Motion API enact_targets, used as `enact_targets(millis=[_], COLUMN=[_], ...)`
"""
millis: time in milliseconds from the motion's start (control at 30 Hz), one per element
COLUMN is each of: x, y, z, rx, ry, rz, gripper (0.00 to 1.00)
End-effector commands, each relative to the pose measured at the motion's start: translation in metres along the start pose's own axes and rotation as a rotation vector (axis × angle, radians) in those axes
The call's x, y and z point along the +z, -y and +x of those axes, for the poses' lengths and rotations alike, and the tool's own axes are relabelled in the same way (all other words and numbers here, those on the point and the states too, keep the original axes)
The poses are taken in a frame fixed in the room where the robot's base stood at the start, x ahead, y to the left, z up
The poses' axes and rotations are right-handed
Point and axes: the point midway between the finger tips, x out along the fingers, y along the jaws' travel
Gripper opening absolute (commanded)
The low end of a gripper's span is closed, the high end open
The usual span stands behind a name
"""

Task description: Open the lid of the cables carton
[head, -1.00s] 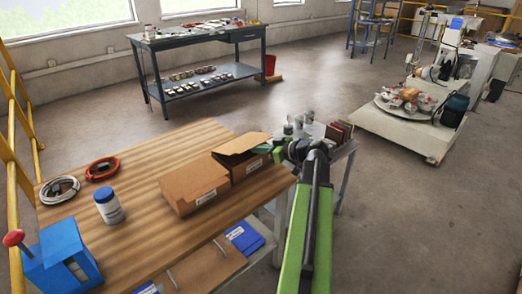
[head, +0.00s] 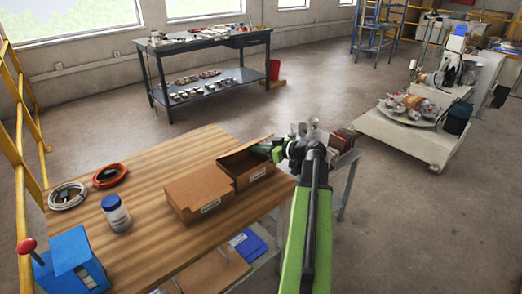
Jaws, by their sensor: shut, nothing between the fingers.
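Two brown cardboard cartons stand side by side on the wooden workbench (head: 150,175). The left carton (head: 198,193) has its lid down and a white label on its front. The right carton (head: 243,168) is open, with its dark inside showing and a label on its front. Its lid (head: 258,141) stands up at the back, partly hidden by my gripper. The labels are too small to read, so I cannot tell by text which is the cables carton. My gripper (head: 267,149) is shut and empty at the right carton's back right, close to the lid; I cannot tell if they touch.
A white cable coil (head: 67,196), an orange cable coil (head: 110,176), a blue-lidded jar (head: 116,213) and a blue box with a red knob (head: 71,262) sit on the bench's left. A small side table with dark red items (head: 341,140) stands right of my gripper.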

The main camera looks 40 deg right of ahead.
Motion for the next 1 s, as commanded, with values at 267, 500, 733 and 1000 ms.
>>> enact_targets(millis=[267, 500, 733, 1000], x=[0.000, -0.013, -0.028, -0.029], y=[0.000, -0.002, -0.005, -0.005], z=[0.000, 0.002, 0.006, 0.008], rx=[0.000, -0.001, 0.000, 0.001], ry=[0.000, 0.000, 0.000, 0.000], rz=[0.000, 0.000, 0.000, 0.000], gripper=[0.00, 0.00, 0.00, 0.00])
